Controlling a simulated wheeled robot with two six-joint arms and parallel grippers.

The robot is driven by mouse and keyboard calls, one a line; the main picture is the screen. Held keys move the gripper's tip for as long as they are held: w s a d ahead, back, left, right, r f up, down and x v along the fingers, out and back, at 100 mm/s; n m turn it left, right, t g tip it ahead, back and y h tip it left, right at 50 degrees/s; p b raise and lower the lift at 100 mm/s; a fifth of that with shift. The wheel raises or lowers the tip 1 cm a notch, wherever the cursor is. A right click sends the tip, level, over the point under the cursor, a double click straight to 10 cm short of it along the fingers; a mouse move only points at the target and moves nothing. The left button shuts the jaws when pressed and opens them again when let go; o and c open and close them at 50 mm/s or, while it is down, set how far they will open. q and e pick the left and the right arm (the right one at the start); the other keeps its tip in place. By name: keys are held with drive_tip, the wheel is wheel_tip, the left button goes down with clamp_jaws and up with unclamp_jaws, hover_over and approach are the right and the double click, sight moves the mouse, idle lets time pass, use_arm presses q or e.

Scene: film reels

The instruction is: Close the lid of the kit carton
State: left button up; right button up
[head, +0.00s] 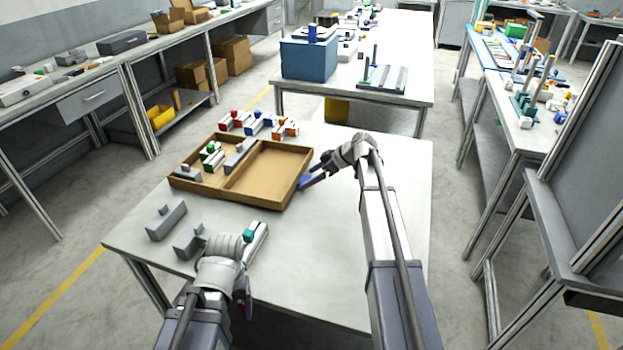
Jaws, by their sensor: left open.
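The kit carton (205,196) is a shallow brown open box on the near table. A divider splits it into two halves. The left half holds several small parts and the right half is empty. I cannot tell whether the right half is the opened lid. My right gripper (312,176) is at the carton's right edge, by a small blue piece (304,182). I cannot tell whether the fingers hold that piece. My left gripper (244,302) is open, low at the table's front edge. Its fingers are mostly hidden behind its own wrist.
Grey blocks (166,221) and a white and teal part (257,235) lie left of and near my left wrist. Several red, blue and orange parts (258,123) stand behind the carton. The table's right side (400,200) is clear.

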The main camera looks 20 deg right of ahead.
clamp_jaws()
idle(0.7)
